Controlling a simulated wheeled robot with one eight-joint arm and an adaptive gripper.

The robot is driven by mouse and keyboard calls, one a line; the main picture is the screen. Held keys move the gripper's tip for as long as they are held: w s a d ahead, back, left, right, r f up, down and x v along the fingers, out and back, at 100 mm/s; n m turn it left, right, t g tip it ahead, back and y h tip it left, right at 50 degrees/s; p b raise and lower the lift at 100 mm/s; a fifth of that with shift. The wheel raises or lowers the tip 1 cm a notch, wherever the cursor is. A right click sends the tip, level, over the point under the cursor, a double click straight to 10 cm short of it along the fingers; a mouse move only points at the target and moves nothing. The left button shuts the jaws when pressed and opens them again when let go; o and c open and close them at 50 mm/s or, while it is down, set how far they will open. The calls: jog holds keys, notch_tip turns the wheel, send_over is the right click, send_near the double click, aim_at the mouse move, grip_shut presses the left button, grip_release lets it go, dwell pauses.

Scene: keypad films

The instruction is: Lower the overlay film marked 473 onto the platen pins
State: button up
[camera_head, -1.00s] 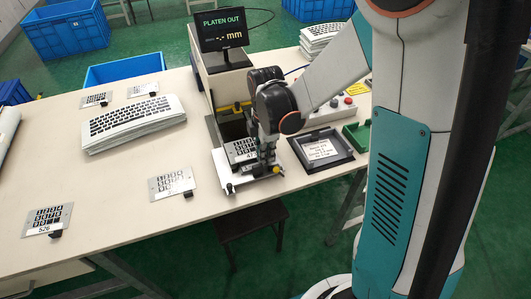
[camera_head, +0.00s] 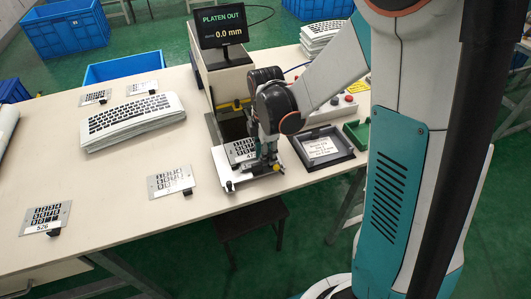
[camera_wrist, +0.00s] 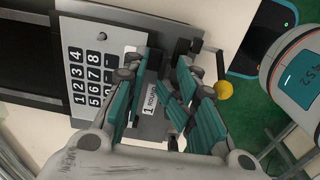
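The film (camera_head: 242,150) lies over the pale platen plate (camera_head: 222,177) in the head view, looking about flat. Its number is only partly readable. In the wrist view the film (camera_wrist: 88,75) shows rows of dark digit windows and a pale label partly behind a finger. My gripper (camera_head: 266,160) is low over the film's right side, pointing down. In the wrist view its two teal fingers (camera_wrist: 165,66) stand somewhat apart, beside dark parts near the film's edge. I cannot tell whether they grip a tab.
The monitor (camera_head: 221,27) reads "PLATEN OUT" and 0.0 mm. A black tray (camera_head: 342,164) with a printed card lies right of the platen. Film 526 (camera_head: 47,217) and another film (camera_head: 170,182) lie left. A keyboard stack (camera_head: 130,122) stands behind them.

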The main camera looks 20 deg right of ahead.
jog(key=shift+r, duration=0.1)
notch_tip(320, 180, up, 12)
dwell(0.5)
jog(key=s+r+m+t, duration=0.2)
jog(key=s+m+t, duration=0.1)
jog(key=s+m, duration=0.4)
jog(key=s+r+m+t, duration=0.3)
jog(key=s+m, duration=0.5)
jog(key=m, duration=0.3)
jog(key=shift+r+t, duration=0.2)
jog(key=shift+t, duration=0.4)
dwell(0.3)
